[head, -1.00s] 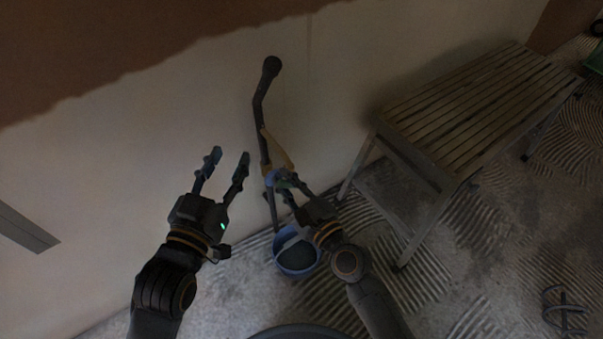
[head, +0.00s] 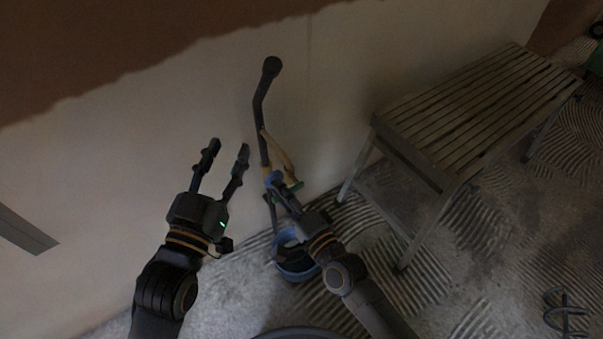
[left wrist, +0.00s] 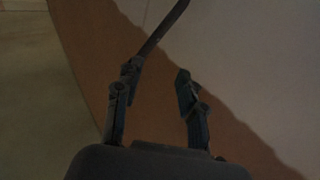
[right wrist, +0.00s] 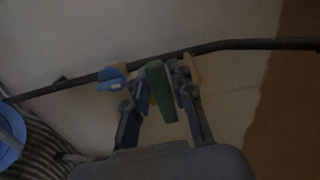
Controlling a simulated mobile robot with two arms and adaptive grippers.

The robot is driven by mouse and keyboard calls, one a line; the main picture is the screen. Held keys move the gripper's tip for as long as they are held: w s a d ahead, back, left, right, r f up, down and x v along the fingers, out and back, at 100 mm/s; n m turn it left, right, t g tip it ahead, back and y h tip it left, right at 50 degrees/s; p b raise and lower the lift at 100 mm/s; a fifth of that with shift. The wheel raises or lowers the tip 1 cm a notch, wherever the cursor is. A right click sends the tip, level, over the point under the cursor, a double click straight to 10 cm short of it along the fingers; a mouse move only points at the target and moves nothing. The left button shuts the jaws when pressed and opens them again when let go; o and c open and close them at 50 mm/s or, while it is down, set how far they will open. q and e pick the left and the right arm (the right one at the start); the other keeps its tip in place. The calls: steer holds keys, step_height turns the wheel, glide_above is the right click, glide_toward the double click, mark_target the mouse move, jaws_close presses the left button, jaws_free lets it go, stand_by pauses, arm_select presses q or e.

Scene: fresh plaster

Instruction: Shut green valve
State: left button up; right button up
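The green valve handle (right wrist: 160,92) stands out from a dark pipe in the right wrist view. It also shows small beside the gripper in the head view (head: 296,186). My right gripper (right wrist: 161,78) has a finger close against each side of the green handle and appears shut on it; the exact contact is dim. A blue valve handle (right wrist: 112,77) sits on the same pipe, just left of the fingers. My left gripper (head: 228,146) is open and empty, left of the pipe in the head view. It is also open in the left wrist view (left wrist: 157,78).
The dark pipe (head: 259,110) runs up the pale wall. A tan part (head: 279,155) is behind the valves. A blue bucket (head: 297,270) is on the floor below, partly hidden by my right arm. A slatted bench (head: 470,110) stands to the right.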

steer(key=shift+o, duration=0.6)
steer(key=shift+s+d, duration=0.2)
arm_select(q)
step_height(320, 180, down, 8)
steer(key=s+a+g+y+p, duration=0.1)
steer(key=g, duration=0.3)
steer(key=shift+s+a+r+g+y+p, duration=0.15)
steer(key=shift+a+r+g+y+p, duration=0.1)
steer(key=shift+g+y+p, duration=0.1)
arm_select(e)
steer(key=v, duration=1.1)
steer(key=shift+s+d, duration=0.15)
steer(key=shift+s, duration=0.05)
